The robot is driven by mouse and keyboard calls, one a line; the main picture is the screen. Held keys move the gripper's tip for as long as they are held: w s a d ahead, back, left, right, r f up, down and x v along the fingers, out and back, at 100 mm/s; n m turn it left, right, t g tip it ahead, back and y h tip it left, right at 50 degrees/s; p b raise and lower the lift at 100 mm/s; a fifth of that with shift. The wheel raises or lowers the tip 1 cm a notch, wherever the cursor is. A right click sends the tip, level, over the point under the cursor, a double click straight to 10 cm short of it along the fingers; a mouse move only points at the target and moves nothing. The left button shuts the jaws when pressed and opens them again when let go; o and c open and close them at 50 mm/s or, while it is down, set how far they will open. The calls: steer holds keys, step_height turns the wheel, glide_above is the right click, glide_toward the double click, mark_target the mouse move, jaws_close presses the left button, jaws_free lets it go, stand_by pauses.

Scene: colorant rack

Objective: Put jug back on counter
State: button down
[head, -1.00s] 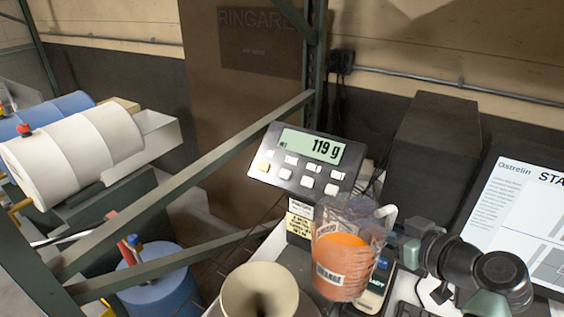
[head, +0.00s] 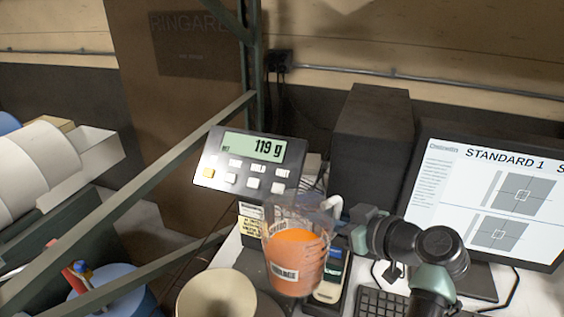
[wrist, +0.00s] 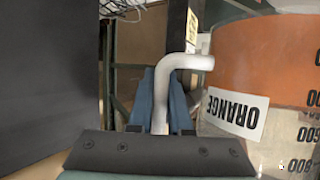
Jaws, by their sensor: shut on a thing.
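The jug (head: 295,250) is clear plastic with an orange fill and an "ORANGE" label. In the wrist view its orange side (wrist: 270,70) is close on the right, with the label facing the camera. My gripper (head: 347,228) is at the right of the jug. Its blue fingers (wrist: 160,105) are shut on the jug's white handle (wrist: 180,62). The jug looks upright in front of the scale display, which reads 119 g (head: 252,147). The jug's base and whether it touches anything below are unclear. The white counter (head: 537,294) shows at the right.
A dark box (head: 370,130), a monitor (head: 500,200) and a keyboard (head: 385,303) are to the right. A green metal frame (head: 170,165) crosses the left side. Some counter near the keyboard is bare.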

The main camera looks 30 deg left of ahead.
steer(key=s+d+f+m+t+h+b, duration=0.1)
steer(key=s+d+f+m+t+h, duration=0.15)
steer(key=s+d, duration=0.4)
steer(key=s+d+f+m+t+h, duration=0.1)
steer(key=s+d+f+m+t, duration=0.15)
steer(key=d, duration=0.65)
steer(key=s+d+f+m+t+h+b, duration=0.1)
steer(key=s+d+f+m+t, duration=0.1)
steer(key=s+d+f, duration=0.45)
steer(key=shift+w+d+f+p, duration=0.25)
steer(key=shift+f, duration=0.95)
steer(key=shift+w+d+f+p, duration=0.2)
steer(key=shift+w+f, duration=0.05)
steer(key=shift+f, duration=1)
steer(key=shift+w+d+f+p, duration=0.25)
steer(key=shift+f, duration=0.95)
steer(key=shift+f, duration=0.15)
steer(key=c, duration=0.8)
jaws_free()
steer(key=shift+c, duration=0.2)
